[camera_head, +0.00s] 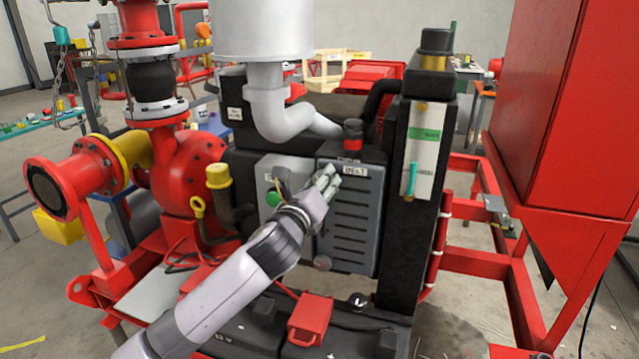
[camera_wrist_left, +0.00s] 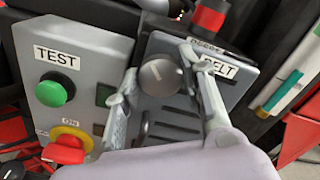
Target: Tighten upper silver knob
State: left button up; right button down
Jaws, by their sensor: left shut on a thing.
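The grey slotted belt guard (camera_head: 352,222) stands at the middle of the head view, with a BELT label at its top. The upper silver knob (camera_wrist_left: 161,77) shows dark grey and round in the left wrist view, near the guard's top left. My left gripper (camera_head: 326,182) is shut on this knob, with one finger on each side of it; the gripper hides the knob in the head view. The lower knob (camera_head: 322,263) is at the guard's lower left edge. My right gripper is not in view.
A grey control box with a TEST label, green button (camera_wrist_left: 55,90) and red switch (camera_wrist_left: 64,150) sits close left of the gripper. A red box (camera_head: 309,318) lies below.

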pick_arm(q)
jog(key=shift+c, duration=1.3)
jog(key=shift+n, duration=0.3)
jog(key=shift+d+f+n+p, duration=0.15)
jog(key=shift+n+p, duration=1.95)
jog(key=shift+n, duration=4.5)
jog(key=shift+a+f+n+p, duration=0.2)
jog(key=shift+n+p, duration=1.9)
jog(key=shift+n, duration=4.5)
jog(key=o, duration=1.1)
